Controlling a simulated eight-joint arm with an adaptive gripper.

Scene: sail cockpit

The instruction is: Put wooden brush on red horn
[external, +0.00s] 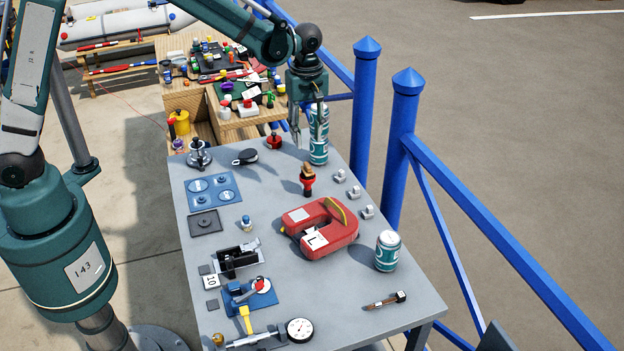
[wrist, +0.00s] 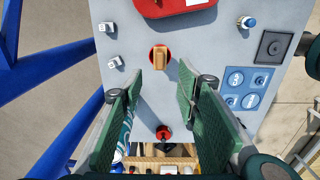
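The wooden brush (external: 307,170) appears as a small brown block on top of the red horn (external: 308,188), which stands mid-table. In the wrist view the brush (wrist: 160,57) covers the middle of the horn, whose red rim (wrist: 153,49) shows around it. They appear to touch. My gripper (external: 308,125) is above the far part of the table, behind the horn and apart from it. In the wrist view its two green fingers (wrist: 157,92) are spread wide with nothing between them.
A tall teal can (external: 319,150) stands close to my gripper. A red life vest (external: 307,238) lies in front of the horn, with a short can (external: 387,251) to its right. A red-and-black knob (external: 274,142) is behind. Blue railing (external: 400,140) borders the right side.

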